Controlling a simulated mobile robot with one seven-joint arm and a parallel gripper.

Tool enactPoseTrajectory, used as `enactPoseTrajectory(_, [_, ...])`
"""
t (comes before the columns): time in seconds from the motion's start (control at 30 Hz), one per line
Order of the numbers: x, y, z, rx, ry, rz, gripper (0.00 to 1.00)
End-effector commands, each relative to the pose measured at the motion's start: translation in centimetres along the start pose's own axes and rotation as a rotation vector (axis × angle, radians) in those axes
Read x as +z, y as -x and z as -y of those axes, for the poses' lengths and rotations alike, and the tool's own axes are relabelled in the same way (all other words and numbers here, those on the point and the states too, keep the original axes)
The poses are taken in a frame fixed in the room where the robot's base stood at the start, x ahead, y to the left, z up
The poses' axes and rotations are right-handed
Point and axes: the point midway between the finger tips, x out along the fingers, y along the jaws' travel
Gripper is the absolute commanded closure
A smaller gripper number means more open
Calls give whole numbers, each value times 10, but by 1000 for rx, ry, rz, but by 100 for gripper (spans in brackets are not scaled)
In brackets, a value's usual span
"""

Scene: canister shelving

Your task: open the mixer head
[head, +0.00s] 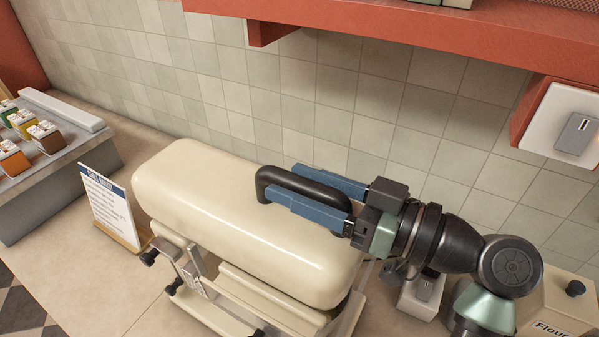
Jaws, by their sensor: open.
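The mixer head (210,205) is a long cream rounded block, lying level and lowered over the mixer's lower body (265,305). A black loop handle (262,185) stands on its top near the right end. My gripper (284,186) comes in from the right, with its two blue fingers open on either side of the handle. The fingers reach along the handle's sides; I cannot tell whether they touch it. The far finger is partly hidden behind the handle, and the bowl area under the head is mostly out of sight.
A small sign (108,207) stands left of the mixer on the counter (85,285). A grey rack with coloured boxes (45,138) is at far left. A flour canister (560,305) sits at lower right. A red shelf (430,35) overhangs above, before a tiled wall.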

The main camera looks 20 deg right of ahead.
Motion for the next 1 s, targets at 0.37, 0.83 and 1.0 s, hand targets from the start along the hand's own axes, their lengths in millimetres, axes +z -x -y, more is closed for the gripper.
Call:
enactPoseTrajectory(0.37, [1,-3,0,0,0,0,47])
enactPoseTrajectory(0.83, [0,-3,0,0,0,0,100])
enactPoseTrajectory(1.0, [0,-3,0,0,0,0,100])
